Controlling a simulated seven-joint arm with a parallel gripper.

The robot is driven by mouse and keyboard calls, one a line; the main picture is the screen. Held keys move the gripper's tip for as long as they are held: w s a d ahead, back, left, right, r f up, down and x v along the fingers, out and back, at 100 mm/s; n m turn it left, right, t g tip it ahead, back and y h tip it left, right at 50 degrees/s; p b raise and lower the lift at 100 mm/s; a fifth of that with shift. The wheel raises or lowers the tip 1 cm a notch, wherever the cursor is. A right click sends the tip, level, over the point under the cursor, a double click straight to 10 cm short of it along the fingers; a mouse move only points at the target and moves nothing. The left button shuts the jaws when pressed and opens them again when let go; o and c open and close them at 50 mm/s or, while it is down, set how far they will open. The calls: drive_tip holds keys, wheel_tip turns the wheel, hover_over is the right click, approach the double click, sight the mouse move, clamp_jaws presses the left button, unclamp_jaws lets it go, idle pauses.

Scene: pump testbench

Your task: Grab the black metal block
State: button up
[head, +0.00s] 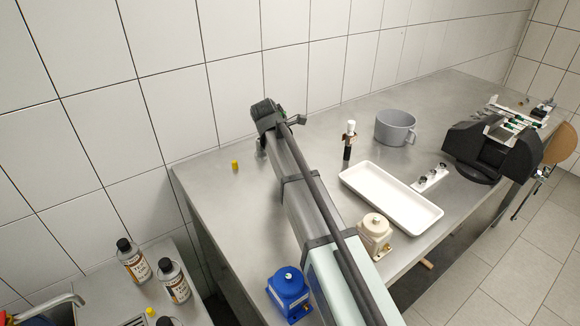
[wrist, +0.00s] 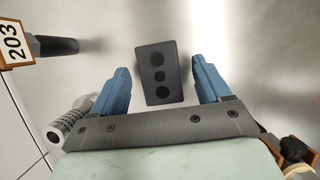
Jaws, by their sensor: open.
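The black metal block (wrist: 159,73) is a dark rectangular piece with three round holes in a row, seen in the wrist view. It lies on the grey metal surface. My gripper (wrist: 160,63) is open, with one blue finger on the left of the block and the other on the right. Gaps show between the block and both fingers, so they look apart from it. How high the fingertips are above the surface I cannot tell. In the head view my arm reaches across the bench, and I cannot make out the block or the fingertips there.
In the wrist view, a dark cylinder (wrist: 55,46) by a "203" tag (wrist: 15,41) is upper left. The bench (head: 215,195) also holds a white tray (head: 364,196), grey pot (head: 395,127), blue pump (head: 288,290), beige pump (head: 374,238) and small yellow piece (head: 235,165).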

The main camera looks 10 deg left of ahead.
drive_tip(key=shift+w+d+f, duration=0.15)
drive_tip(key=shift+d+f, duration=0.05)
drive_tip(key=shift+f, duration=0.4)
drive_tip(key=c, duration=1.3)
drive_tip(key=shift+o, duration=0.2)
